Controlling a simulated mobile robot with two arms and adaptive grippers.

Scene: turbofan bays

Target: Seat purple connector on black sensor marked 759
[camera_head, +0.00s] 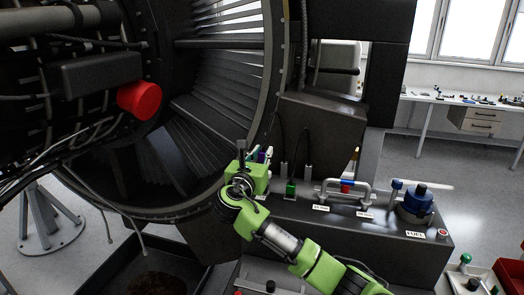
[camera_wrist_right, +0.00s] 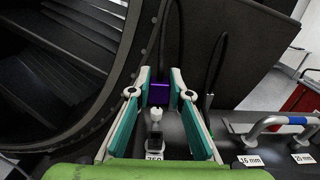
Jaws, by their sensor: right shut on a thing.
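The purple connector (camera_wrist_right: 159,93) is held between the fingertips of my right gripper (camera_wrist_right: 160,88), with a dark cable rising from it. My right gripper (camera_head: 258,157) also shows in the head view, beside the engine ring, with a bit of the purple connector (camera_head: 262,155) visible. In the wrist view, the black sensor (camera_wrist_right: 155,138) stands upright with a pale tip, in line between my fingers and nearer the camera than the connector. Its label at the base is partly cut off and seems to read 759. The connector looks apart from the sensor. My left gripper is not in view.
A green connector (camera_head: 291,188) with a cable stands right of my gripper on the dark bench (camera_head: 400,246). Further right are a grey pipe handle (camera_head: 343,186) and a blue-capped fuel unit (camera_head: 417,200). The engine ring (camera_head: 268,80) is close on the left.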

